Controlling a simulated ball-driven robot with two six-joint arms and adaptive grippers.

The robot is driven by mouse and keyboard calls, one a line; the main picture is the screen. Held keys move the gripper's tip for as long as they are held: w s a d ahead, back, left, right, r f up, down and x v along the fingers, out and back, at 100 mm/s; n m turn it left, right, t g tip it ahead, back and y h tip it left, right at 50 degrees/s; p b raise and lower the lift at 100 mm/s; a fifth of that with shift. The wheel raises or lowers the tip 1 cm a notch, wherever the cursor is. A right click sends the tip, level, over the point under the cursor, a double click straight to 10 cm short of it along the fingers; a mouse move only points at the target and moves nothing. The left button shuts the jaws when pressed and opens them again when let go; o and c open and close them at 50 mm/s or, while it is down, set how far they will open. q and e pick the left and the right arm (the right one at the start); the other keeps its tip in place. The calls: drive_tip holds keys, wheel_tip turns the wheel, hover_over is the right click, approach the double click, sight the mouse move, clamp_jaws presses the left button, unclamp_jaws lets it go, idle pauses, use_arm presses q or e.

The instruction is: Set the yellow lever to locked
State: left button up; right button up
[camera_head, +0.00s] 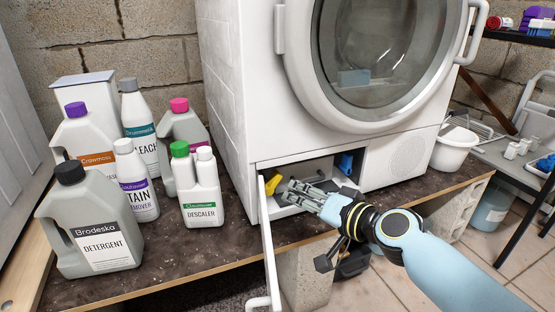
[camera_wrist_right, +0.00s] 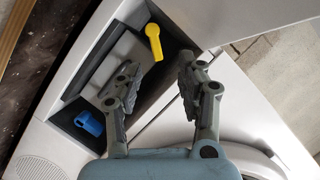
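The yellow lever (camera_head: 272,184) sits at the left inside the open low compartment of the white washing machine. In the right wrist view, the lever (camera_wrist_right: 154,42) has a round end and a short arm pointing toward the gap between my fingers. My right gripper (camera_head: 292,194) reaches into the compartment opening, close to the right of the lever. In the wrist view, the right gripper (camera_wrist_right: 160,66) is open and empty, its fingers either side of the line of the lever's arm. I cannot see contact. My left gripper is not in view.
The compartment's flap (camera_head: 269,240) stands open at the left of the opening. A blue part (camera_head: 346,163) is at the compartment's right. Several bottles, including a descaler bottle (camera_head: 197,187), stand left of the machine. A white tub (camera_head: 456,149) stands at right.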

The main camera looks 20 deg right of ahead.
sight(276, 184)
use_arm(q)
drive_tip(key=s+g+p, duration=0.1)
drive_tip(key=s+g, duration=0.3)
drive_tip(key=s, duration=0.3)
use_arm(e)
drive_tip(key=shift+n+h, duration=0.4)
drive_tip(key=shift+n, duration=0.3)
drive_tip(key=b+x, duration=0.1)
drive_tip(key=x, duration=0.2)
drive_tip(key=b+x, duration=0.1)
drive_tip(key=x, duration=0.2)
drive_tip(key=b+x, duration=0.1)
drive_tip(key=x, duration=0.2)
drive_tip(key=shift+w+d, duration=0.2)
drive_tip(key=shift+w, duration=0.15)
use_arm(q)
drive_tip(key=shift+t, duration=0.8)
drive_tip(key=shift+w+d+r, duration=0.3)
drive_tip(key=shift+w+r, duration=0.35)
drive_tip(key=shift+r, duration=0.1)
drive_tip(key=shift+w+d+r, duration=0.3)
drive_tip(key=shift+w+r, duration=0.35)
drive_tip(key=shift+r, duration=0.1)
use_arm(e)
drive_tip(key=shift+w+a, duration=0.15)
drive_tip(key=shift+w, duration=0.3)
clamp_jaws()
